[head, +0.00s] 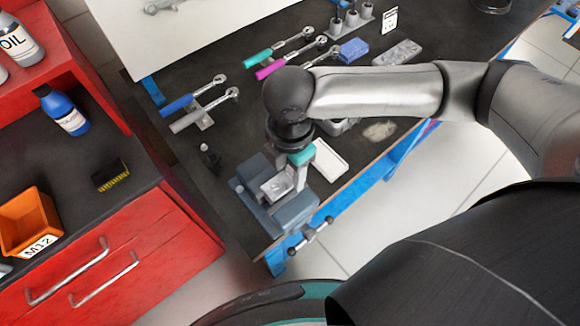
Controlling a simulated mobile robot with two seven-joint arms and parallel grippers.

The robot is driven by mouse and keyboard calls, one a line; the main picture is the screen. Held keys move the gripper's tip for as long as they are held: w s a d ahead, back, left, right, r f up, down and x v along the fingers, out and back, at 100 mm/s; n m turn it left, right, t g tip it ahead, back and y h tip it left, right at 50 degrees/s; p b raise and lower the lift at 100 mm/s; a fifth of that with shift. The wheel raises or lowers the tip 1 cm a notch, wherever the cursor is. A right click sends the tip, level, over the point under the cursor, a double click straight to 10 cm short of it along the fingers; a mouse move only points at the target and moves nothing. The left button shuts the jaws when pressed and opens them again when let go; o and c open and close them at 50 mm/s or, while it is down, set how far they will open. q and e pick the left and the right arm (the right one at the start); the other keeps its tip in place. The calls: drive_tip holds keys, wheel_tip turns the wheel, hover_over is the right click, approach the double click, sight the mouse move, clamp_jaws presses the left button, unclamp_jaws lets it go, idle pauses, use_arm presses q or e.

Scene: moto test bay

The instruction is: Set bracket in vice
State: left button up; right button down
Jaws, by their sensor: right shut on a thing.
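The vice (293,211) is blue-grey and stands near the front edge of the dark workbench, with its handle (311,236) sticking out over the edge. The bracket (273,187) is a small silvery metal piece between the two vice jaws as seen from above. I cannot tell whether it rests on the vice or hangs just above it. My right gripper (292,178) points down over the vice and is shut on the bracket; its fingers hide part of it. My left gripper is not in view.
A white tray (329,161) lies right beside the vice. A small black bottle (209,157) stands to the left. Several coloured wrenches (278,64), a blue box (353,51) and a grey block (397,53) lie farther back. A red cabinet (110,262) with an orange bin (29,221) stands left.

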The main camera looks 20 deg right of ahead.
drive_tip(key=shift+f+b, duration=0.45)
drive_tip(key=shift+f, duration=0.8)
drive_tip(key=shift+c, duration=1.3)
unclamp_jaws()
drive_tip(key=shift+r, duration=0.1)
wheel_tip(320, 180, up, 15)
drive_tip(key=p, duration=0.1)
